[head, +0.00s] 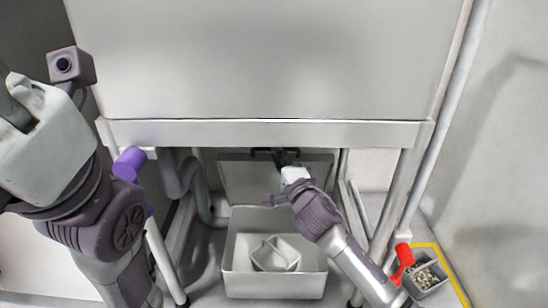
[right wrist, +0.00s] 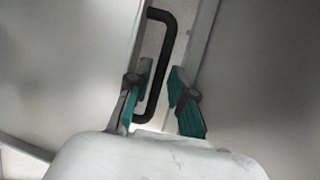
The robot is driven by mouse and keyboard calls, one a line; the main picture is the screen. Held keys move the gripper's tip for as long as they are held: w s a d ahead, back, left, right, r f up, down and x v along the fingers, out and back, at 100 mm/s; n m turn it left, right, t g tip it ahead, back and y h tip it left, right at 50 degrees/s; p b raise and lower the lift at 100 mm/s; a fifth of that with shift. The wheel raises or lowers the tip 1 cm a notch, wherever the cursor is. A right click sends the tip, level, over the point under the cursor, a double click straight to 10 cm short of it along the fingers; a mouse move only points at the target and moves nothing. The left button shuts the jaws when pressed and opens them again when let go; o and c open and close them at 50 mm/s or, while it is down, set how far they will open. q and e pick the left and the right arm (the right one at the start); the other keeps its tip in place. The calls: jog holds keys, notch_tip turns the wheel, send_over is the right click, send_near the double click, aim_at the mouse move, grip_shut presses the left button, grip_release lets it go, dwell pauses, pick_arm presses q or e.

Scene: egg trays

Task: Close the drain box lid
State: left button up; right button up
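The drain box (head: 276,284) is an open, pale rectangular box on the floor under the sink counter. Its lid (head: 240,180) stands raised behind it, with a black handle (head: 262,152) near its top edge. My right gripper (head: 285,158) is at the handle. In the right wrist view the black handle (right wrist: 163,65) runs between the two teal-padded fingers of my right gripper (right wrist: 157,88), which are apart, with a gap on the right side. My left arm's pale hand housing (head: 45,130) is raised at the far left; its fingertips are not clear.
A pale angular container (head: 276,254) sits inside the box. The counter edge (head: 265,133) runs above my right arm. Grey pipes (head: 195,188) are left of the box. A small bin with a red part (head: 404,256) stands at the lower right.

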jog(key=shift+b+x, duration=0.4)
jog(key=shift+x, duration=1)
jog(key=shift+s, duration=0.1)
jog(key=shift+c, duration=0.2)
grip_shut()
